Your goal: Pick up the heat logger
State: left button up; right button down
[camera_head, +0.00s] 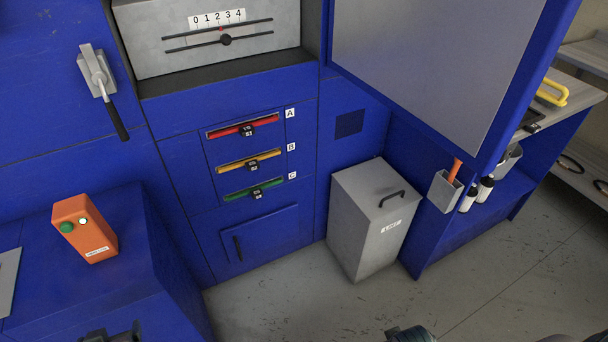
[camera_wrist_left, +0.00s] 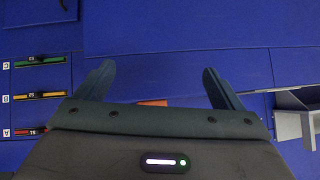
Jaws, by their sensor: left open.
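The heat logger looks to be the orange box (camera_head: 85,228) with a green button, a small white light and a white label. It sits upright on the blue ledge at the left in the head view. A strip of orange (camera_wrist_left: 152,102) shows just past my left gripper's body in the left wrist view. My left gripper (camera_wrist_left: 158,82) is open, and nothing shows between its fingers. In the head view only dark parts show at the bottom edge. The one right of centre (camera_head: 410,334) may belong to my right arm; no fingers are visible on it.
A lever (camera_head: 101,85) is on the blue wall above the box. Red, yellow and green slots (camera_head: 250,160) marked A, B, C lie to its right. A grey lidded bin (camera_head: 370,220) stands on the floor. A grey panel (camera_head: 430,60) juts out at upper right.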

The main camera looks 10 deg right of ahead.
pick_arm(q)
jog(key=w+a+r+n+t+y, duration=0.1)
jog(key=w+a+r+t, duration=0.1)
jog(key=w+r+t, duration=0.4)
jog(key=t, duration=0.2)
send_near(78, 229)
jog(key=w, duration=0.2)
jog(key=p+x, duration=0.1)
jog(key=x, duration=0.4)
jog(key=shift+w+a+f, duration=0.2)
jog(key=shift+w+a, duration=0.05)
jog(key=p+x, duration=0.2)
jog(key=x, duration=0.2)
jog(key=shift+w+a+r, duration=0.15)
jog(key=shift+w+r, duration=0.05)
jog(key=shift+w, duration=0.05)
jog(key=shift+w+a, duration=0.1)
jog(key=shift+w, duration=0.4)
jog(key=c, duration=1.3)
pick_arm(e)
jog(key=s+f, duration=0.4)
jog(key=f, duration=0.4)
jog(key=s+d+f+g, duration=0.1)
jog(key=s+f, duration=0.4)
jog(key=f, duration=0.4)
jog(key=s+d+f, duration=0.1)
jog(key=s+f, duration=0.3)
jog(key=f, duration=0.4)
jog(key=shift+s+d+f, duration=0.15)
jog(key=shift+s, duration=0.1)
